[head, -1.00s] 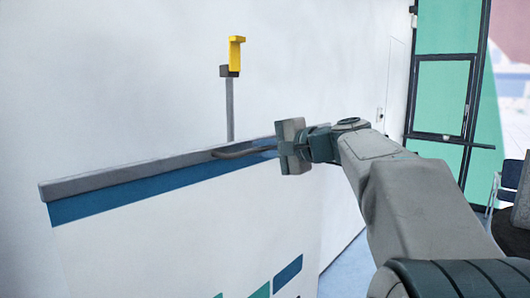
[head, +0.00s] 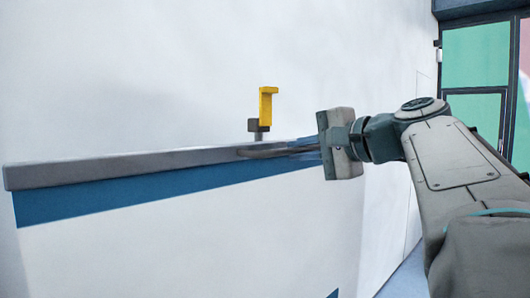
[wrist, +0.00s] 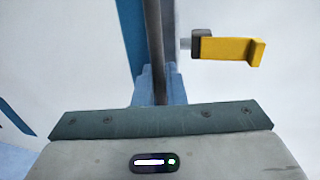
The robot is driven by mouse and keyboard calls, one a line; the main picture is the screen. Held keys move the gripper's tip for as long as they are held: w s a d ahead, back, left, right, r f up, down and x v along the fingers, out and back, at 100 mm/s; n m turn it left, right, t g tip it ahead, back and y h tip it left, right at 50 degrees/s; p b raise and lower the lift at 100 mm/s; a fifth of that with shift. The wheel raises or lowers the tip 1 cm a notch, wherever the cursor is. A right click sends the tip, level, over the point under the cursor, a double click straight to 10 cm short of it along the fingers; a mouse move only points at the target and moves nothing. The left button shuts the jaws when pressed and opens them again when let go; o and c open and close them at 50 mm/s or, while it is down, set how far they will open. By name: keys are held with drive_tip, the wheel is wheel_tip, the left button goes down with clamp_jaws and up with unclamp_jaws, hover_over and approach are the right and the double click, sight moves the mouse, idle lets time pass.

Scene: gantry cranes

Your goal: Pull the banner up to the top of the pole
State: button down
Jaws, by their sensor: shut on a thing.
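The banner (head: 190,245) is white with a blue band and hangs from a grey top bar (head: 120,165). A grey handle (head: 262,150) sits on the bar. My gripper (head: 305,147) is shut on the handle at the bar's right part; in the wrist view the fingers (wrist: 158,88) close around a thin dark bar. The yellow hook (head: 267,104) tops the pole (head: 259,136), just above and behind the bar. The hook also shows right of the fingers in the wrist view (wrist: 230,50). Most of the pole is hidden behind the banner.
A plain white wall (head: 150,70) stands close behind the banner. A green-panelled, dark-framed window or door (head: 475,60) is at the right. The space above the bar, around the hook, is clear.

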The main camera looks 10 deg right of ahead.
drive_tip(key=c, duration=1.6)
unclamp_jaws()
drive_tip(key=shift+c, duration=0.2)
drive_tip(key=b+v, duration=0.3)
drive_tip(key=v, duration=1)
drive_tip(key=shift+s+d, duration=0.25)
drive_tip(key=shift+s, duration=0.05)
drive_tip(key=a+f+n+g+h, duration=0.2)
drive_tip(key=a+f+g+h, duration=0.15)
drive_tip(key=f, duration=1.35)
drive_tip(key=a+f+n+g+h, duration=0.2)
drive_tip(key=a+f+n+g, duration=0.15)
drive_tip(key=f, duration=1.25)
drive_tip(key=s+f+n+g+h, duration=0.1)
drive_tip(key=s+f+n+h, duration=0.2)
drive_tip(key=f, duration=1)
drive_tip(key=s+n, duration=0.2)
drive_tip(key=s, duration=0.2)
drive_tip(key=shift+a+f+g+h, duration=0.3)
drive_tip(key=shift+a+g+h, duration=0.05)
drive_tip(key=shift+a+g, duration=0.05)
